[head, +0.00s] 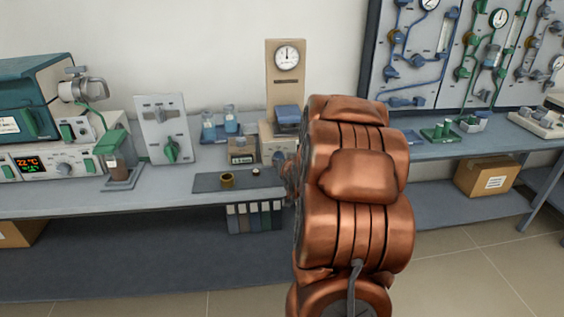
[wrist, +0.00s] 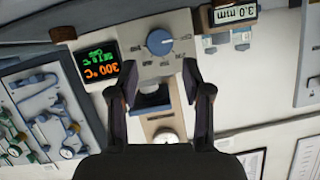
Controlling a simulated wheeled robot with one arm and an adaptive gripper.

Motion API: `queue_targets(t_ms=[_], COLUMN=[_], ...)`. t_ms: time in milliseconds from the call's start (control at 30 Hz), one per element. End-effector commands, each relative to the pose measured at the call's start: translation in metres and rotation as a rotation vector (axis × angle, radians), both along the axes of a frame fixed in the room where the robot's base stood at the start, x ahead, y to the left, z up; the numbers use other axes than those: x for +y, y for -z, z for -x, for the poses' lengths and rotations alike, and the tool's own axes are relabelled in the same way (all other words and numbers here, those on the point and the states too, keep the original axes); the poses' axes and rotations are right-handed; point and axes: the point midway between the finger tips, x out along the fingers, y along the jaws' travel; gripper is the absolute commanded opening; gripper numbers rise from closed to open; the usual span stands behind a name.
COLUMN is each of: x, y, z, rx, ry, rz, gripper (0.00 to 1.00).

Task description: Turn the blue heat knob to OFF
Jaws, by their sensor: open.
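The blue heat knob (wrist: 160,41) is on a light beige panel (wrist: 150,68) in the wrist view. A pale pointer mark is on its right side; the small labels around it are too blurred to read. My gripper (wrist: 158,66) is open, its two dark fingers apart on either side below the knob in the picture, with nothing between the tips. I cannot tell its distance to the knob. In the head view my copper arm hides the knob and most of the gripper; part of a beige housing (head: 268,140) shows left of it.
A dark display (wrist: 98,63) reading 300 °C sits left of the panel in the wrist view. A 3.0 mm readout (wrist: 234,13) is to its right.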

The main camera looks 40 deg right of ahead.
Motion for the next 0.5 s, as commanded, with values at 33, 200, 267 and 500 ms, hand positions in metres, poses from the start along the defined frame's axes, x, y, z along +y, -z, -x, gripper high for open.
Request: queue_targets(t_ms=[33,200,267,500], x=[0.003,0.014,0.016,0.023], y=[-0.003,-0.011,-0.013,-0.018], z=[0.005,0.021,0.026,0.036], rx=[-0.002,-0.001,-0.001,-0.001], ry=[0.001,0.001,0.001,0.0], rz=[0.0,0.0,0.0,0.001], gripper=[0.49,0.49,0.49,0.49])
